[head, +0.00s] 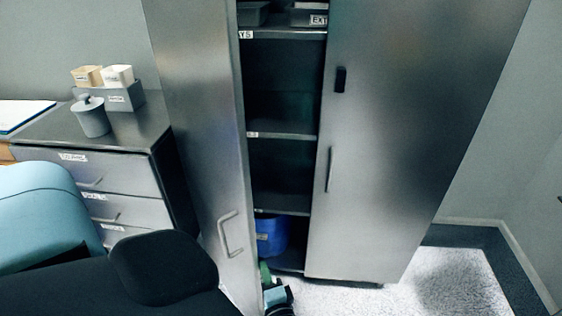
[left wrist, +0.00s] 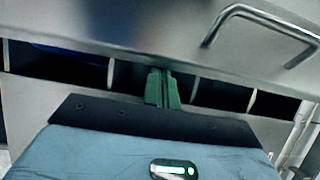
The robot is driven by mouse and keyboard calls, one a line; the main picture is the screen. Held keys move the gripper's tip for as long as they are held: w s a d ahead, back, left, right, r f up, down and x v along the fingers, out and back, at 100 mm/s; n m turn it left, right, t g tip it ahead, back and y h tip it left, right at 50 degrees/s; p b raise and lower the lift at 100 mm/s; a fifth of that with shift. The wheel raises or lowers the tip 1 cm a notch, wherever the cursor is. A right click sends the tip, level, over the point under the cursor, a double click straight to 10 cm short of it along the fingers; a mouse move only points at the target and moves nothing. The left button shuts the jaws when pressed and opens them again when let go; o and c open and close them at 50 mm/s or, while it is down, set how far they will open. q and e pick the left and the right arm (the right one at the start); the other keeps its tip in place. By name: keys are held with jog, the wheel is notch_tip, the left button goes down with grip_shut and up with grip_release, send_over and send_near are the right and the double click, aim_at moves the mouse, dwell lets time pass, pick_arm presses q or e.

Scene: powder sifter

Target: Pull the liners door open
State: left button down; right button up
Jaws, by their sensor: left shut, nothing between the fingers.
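A tall metal cabinet has its left door (head: 195,130) standing part open, swung out toward me, with a bar handle (head: 230,233) near its free edge. The door and handle also show across the top of the left wrist view (left wrist: 150,25). The right door (head: 400,140) looks closed, with its own bar handle (head: 329,170). I cannot read a liners label on either door. My left gripper (head: 266,272) is low beside the left door's free edge, in front of the opening. Its green fingers (left wrist: 162,88) are shut and empty, apart from the handle; contact with the door is unclear.
Shelves (head: 285,135) show in the opening, with a blue bin (head: 270,236) at the bottom. A drawer unit (head: 110,175) on the left carries a grey lidded pot (head: 93,120) and small boxes (head: 118,75). The floor (head: 400,295) at the lower right is clear.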

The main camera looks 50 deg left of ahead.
pick_arm(q)
jog(key=s+a+m+t+h, duration=0.2)
jog(key=s, duration=0.6)
jog(key=s+a+m+t+h, duration=0.2)
jog(key=s+t, duration=0.1)
jog(key=s, duration=0.5)
jog(key=shift+s+a+t+p, duration=0.3)
jog(key=shift+s+p, duration=0.05)
pick_arm(e)
jog(key=shift+r, duration=0.5)
pick_arm(q)
jog(key=shift+w, duration=0.15)
